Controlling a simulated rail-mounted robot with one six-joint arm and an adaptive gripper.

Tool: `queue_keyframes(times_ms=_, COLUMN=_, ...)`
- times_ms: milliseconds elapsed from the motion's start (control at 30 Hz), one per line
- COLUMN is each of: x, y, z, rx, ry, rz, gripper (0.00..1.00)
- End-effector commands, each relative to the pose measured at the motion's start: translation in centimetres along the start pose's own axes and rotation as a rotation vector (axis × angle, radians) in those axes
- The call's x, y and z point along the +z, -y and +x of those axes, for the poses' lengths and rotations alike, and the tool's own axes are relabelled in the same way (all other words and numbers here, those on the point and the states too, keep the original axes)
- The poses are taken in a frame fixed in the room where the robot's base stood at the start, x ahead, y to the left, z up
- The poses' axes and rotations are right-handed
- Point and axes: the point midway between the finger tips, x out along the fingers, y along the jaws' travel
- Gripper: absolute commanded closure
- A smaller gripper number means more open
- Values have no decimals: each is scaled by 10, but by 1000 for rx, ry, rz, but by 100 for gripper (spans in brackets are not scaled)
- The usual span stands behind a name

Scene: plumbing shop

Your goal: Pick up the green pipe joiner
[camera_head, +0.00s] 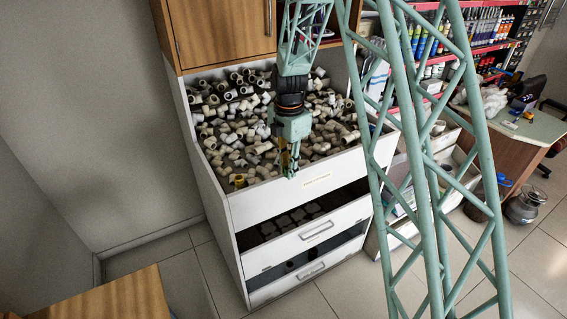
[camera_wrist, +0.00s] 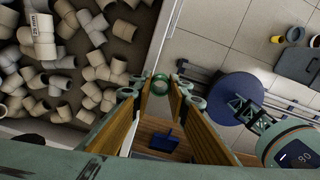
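The green pipe joiner (camera_wrist: 153,85) appears as a small green ring between my fingertips in the wrist view. Both finger pads seem to touch its sides, so my gripper (camera_wrist: 160,87) looks shut on it. In the head view my gripper (camera_head: 289,170) points down at the front edge of the fittings bin, above its rim. The joiner cannot be made out there.
An open bin (camera_head: 235,194) full of white and grey pipe fittings (camera_wrist: 92,72) tops a white drawer cabinet (camera_head: 310,233). Shelves of bottles (camera_head: 480,45) and a desk (camera_head: 530,130) are at the right.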

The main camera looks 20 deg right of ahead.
Motion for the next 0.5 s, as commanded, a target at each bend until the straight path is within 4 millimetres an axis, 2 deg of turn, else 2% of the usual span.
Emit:
queue_keyframes(times_ms=200, x=-12, y=33, z=-3, rx=0, ry=0, rz=0, gripper=88)
queue_keyframes(times_ms=500, x=-20, y=58, z=-6, rx=0, ry=0, rz=0, gripper=88)
